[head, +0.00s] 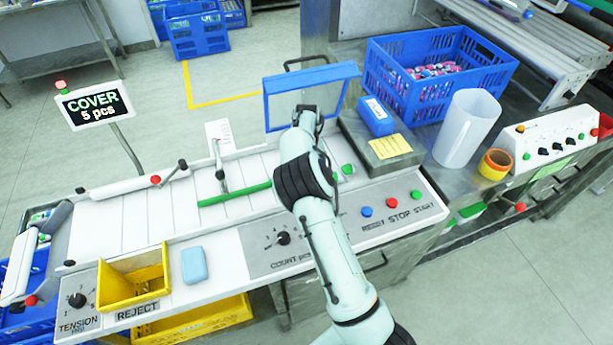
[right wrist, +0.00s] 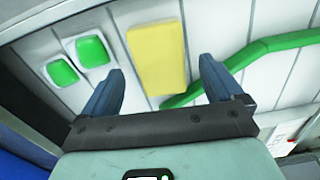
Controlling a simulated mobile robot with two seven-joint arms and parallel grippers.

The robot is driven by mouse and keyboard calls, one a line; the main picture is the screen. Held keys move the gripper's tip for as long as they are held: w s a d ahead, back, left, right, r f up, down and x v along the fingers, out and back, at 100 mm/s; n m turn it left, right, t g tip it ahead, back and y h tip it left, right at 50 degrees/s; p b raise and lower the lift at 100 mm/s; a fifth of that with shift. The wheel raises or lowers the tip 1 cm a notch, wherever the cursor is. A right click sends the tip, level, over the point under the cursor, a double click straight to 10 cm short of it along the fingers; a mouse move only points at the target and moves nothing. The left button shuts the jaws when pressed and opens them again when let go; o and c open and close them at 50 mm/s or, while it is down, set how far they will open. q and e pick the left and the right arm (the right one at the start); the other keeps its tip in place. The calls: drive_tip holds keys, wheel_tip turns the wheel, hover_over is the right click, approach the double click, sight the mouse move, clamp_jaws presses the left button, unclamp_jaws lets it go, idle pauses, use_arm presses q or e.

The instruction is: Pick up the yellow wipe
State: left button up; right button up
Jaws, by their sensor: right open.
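The yellow wipe (right wrist: 157,58) lies flat on the white slatted surface in the right wrist view. My right gripper (right wrist: 162,68) is open, with one dark blue finger on each side of the wipe's near part in the picture. The jaws hold nothing, and I cannot tell how high they are above the surface. In the head view my right arm covers the place of the wipe, and the fingertips cannot be made out there. My left gripper is not in view.
A green bar (head: 234,195) lies beside the wipe; green pads (right wrist: 91,50) are on its other side. A blue-framed clear guard (head: 345,85) stands behind my arm. A light blue block (head: 194,264) and yellow reject bin (head: 115,287) are at the front left.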

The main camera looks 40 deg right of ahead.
wheel_tip(320, 180, down, 2)
drive_tip(key=c, duration=1.1)
